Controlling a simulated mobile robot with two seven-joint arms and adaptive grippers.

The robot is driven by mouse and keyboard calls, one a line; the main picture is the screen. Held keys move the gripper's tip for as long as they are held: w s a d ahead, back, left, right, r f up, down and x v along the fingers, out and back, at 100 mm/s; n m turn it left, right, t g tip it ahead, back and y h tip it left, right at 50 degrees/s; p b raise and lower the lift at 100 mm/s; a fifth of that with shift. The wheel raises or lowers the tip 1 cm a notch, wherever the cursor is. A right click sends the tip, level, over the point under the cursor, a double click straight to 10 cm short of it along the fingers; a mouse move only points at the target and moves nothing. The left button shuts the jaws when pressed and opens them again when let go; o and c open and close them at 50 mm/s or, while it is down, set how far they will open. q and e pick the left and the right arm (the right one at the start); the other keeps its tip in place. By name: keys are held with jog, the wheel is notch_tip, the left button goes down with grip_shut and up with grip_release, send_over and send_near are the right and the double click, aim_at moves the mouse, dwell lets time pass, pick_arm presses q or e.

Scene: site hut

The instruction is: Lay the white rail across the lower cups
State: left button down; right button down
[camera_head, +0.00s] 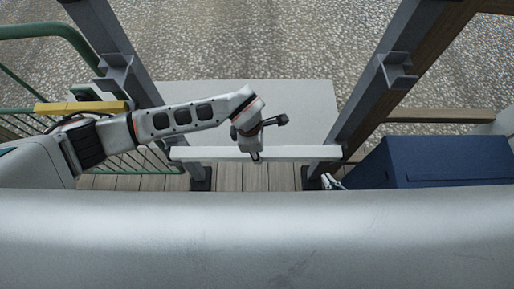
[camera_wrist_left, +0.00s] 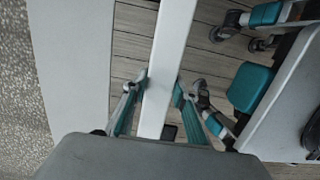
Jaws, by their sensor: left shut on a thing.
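The white rail (camera_head: 210,154) lies level from side to side between two grey posts, the left post (camera_head: 130,85) and the right post (camera_head: 360,105). Its ends overlap the lower parts of both posts. My left gripper (camera_head: 256,154) is shut on the rail near its middle; in the left wrist view its fingers (camera_wrist_left: 162,85) press both sides of the rail (camera_wrist_left: 170,35). Upper brackets show on the left post (camera_head: 116,76) and right post (camera_head: 396,72). The lower cups are not clearly visible, so I cannot tell whether the rail touches them. My right gripper (camera_head: 330,182) shows only partly, near the right post's foot.
A blue box (camera_head: 445,160) stands right of the right post. A pale flat panel (camera_head: 300,112) lies behind the rail. A green railing (camera_head: 45,31) and a yellow bar (camera_head: 80,107) are at the left. Plank floor (camera_head: 240,178) shows between the post feet.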

pick_arm(q)
jog(key=shift+r, duration=0.1)
jog(key=c, duration=1.5)
grip_release()
